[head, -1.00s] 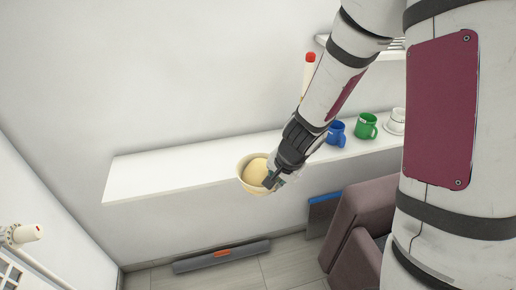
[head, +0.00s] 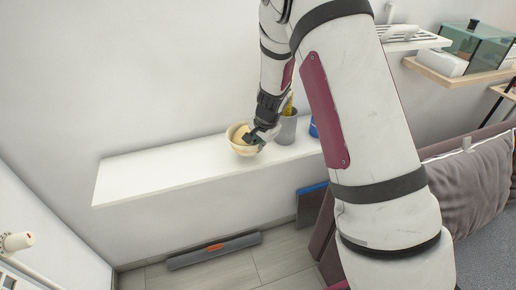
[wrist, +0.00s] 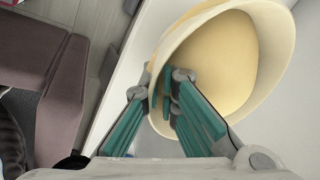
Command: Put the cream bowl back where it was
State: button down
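The cream bowl (head: 234,143) is over the white wall shelf (head: 150,175), left of a grey cup. My gripper (head: 259,138) is at the bowl's right side. In the wrist view, the gripper (wrist: 172,100) is shut on the wall of the bowl (wrist: 225,65), with one finger inside and one outside. The bowl looks slightly tilted in the head view. I cannot tell whether its base touches the shelf.
The grey cup (head: 287,128) with something yellow in it stands close to the right of my gripper. Part of a blue mug (head: 313,127) shows beside my arm. The shelf's left part is bare. A sofa (head: 470,180) stands at the right.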

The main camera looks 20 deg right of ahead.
jog(key=shift+w+d+f, duration=0.1)
jog(key=shift+w+d, duration=0.05)
jog(key=shift+w, duration=0.4)
jog(key=shift+w+d, duration=0.15)
jog(key=shift+w, duration=0.4)
jog(key=shift+w+f, duration=0.15)
jog(key=shift+f, duration=0.2)
jog(key=shift+f+p, duration=0.5)
jog(key=shift+f, duration=0.9)
jog(key=c, duration=1.8)
grip_release()
jog(key=shift+f, duration=0.15)
